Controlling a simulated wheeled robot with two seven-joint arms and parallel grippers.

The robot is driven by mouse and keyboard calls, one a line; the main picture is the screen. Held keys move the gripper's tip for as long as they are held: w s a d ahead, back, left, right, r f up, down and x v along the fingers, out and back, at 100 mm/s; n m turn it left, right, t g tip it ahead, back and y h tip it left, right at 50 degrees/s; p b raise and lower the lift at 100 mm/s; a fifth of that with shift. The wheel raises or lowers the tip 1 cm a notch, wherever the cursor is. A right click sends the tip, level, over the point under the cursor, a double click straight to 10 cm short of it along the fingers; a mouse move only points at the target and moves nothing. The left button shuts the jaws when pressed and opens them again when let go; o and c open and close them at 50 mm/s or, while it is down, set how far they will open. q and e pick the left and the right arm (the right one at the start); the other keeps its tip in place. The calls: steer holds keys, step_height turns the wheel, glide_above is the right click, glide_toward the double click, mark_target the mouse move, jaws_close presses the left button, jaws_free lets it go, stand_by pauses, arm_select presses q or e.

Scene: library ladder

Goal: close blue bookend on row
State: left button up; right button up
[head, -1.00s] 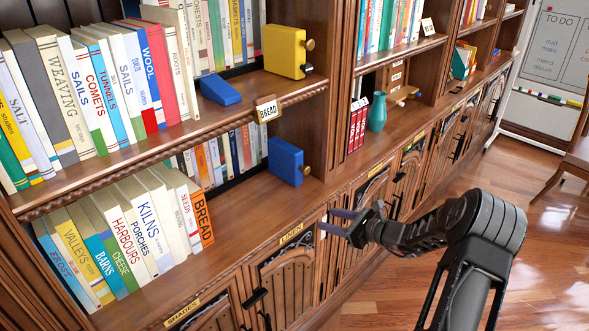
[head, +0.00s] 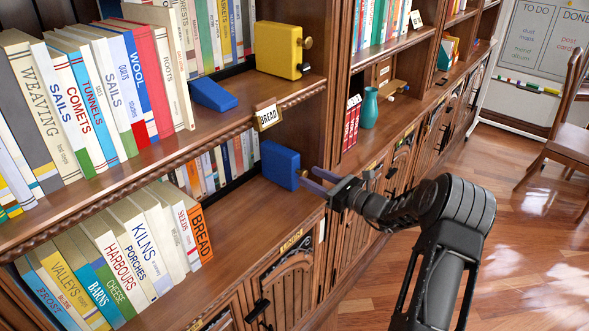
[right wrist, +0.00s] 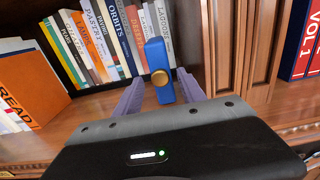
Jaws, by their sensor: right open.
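The blue bookend (head: 281,164) stands on the lower shelf, at the right end beside the upright. In the right wrist view the blue bookend (right wrist: 157,58) shows its narrow side with a brass knob, between my fingers in the picture. My right gripper (head: 306,179) is open, its fingertips at the knob side of the bookend; whether they touch it I cannot tell. It also shows in the right wrist view (right wrist: 157,95). The front row of books (head: 135,240) ends at the orange BREAD book (head: 200,232), with bare shelf between it and the bookend. My left gripper is not in view.
A yellow bookend (head: 281,50) and a blue wedge (head: 213,95) sit on the shelf above. A BREAD label (head: 267,114) hangs on that shelf's edge. A teal vase (head: 369,108) and red books (head: 351,123) stand right of the upright.

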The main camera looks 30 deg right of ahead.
mark_target(295, 169)
steer(key=p+x, duration=0.1)
steer(key=x, duration=0.6)
steer(key=shift+c, duration=0.2)
jaws_close()
stand_by(1.1)
